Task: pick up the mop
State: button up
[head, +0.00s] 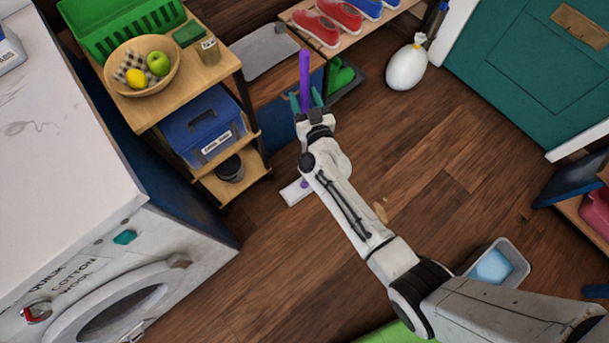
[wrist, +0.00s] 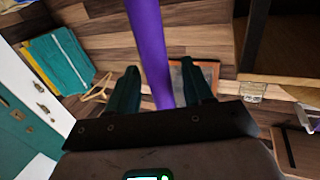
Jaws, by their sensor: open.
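The mop has a purple handle (head: 305,72) that stands up from a pale, flat mop head (head: 296,192) on the wood floor. My arm hides the middle of the handle in the head view. My gripper (head: 308,103) is open at the upper part of the handle. In the wrist view the purple handle (wrist: 148,38) passes between the two dark teal fingers of my gripper (wrist: 158,68). Gaps show on both sides of the handle there.
A wooden shelf cart (head: 226,67) with a fruit basket (head: 170,73) and a blue box stands to the left, beside a washing machine (head: 205,250). A shoe rack (head: 348,41) is behind the handle. A white bag (head: 407,67) stands at the back.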

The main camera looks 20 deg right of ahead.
jog(key=shift+c, duration=0.4)
grip_shut()
jog(key=shift+r, duration=0.1)
jog(key=shift+r, duration=0.1)
